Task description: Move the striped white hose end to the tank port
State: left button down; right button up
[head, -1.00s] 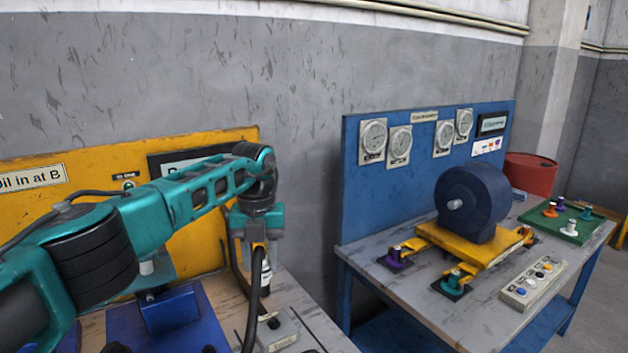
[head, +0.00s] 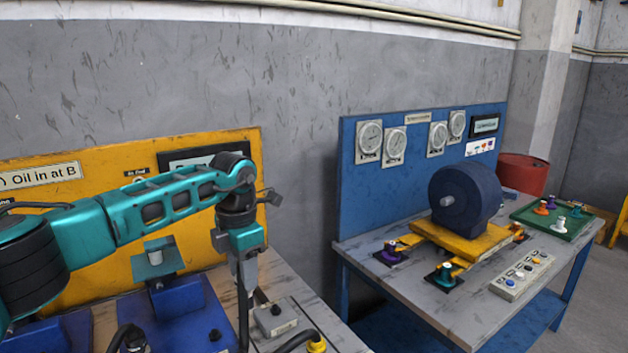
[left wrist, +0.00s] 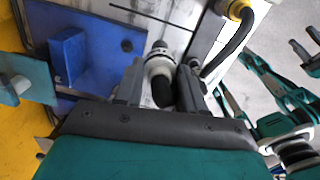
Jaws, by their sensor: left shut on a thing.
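My left gripper (head: 246,278) points down over the near bench in the head view. In the left wrist view its two fingers (left wrist: 160,78) are shut on the striped white hose end (left wrist: 158,64), a white fitting with dark bands. In the head view the held end is mostly hidden by the fingers, and a dark hose (head: 243,325) hangs below. I cannot tell which fitting is the tank port. What seems to be my right gripper (left wrist: 304,38) shows small at the right edge of the left wrist view; its opening is unclear.
Blue stands (head: 172,297) and a grey button box (head: 276,318) are on the near bench. A yellow-ended hose (head: 317,346) lies close to the box. A yellow panel (head: 75,205) stands behind. The right bench holds a motor (head: 466,196).

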pick_arm(q)
jog(key=s+a+f+m, duration=0.1)
jog(key=s+a+m, duration=0.2)
jog(key=s+m, duration=0.6)
jog(key=s+a+f+m, duration=0.1)
jog(key=s+a+m, duration=0.2)
jog(key=s+m, duration=0.6)
jog(key=m, duration=0.7)
jog(key=shift+f+m, duration=0.35)
jog(key=shift+m, duration=0.05)
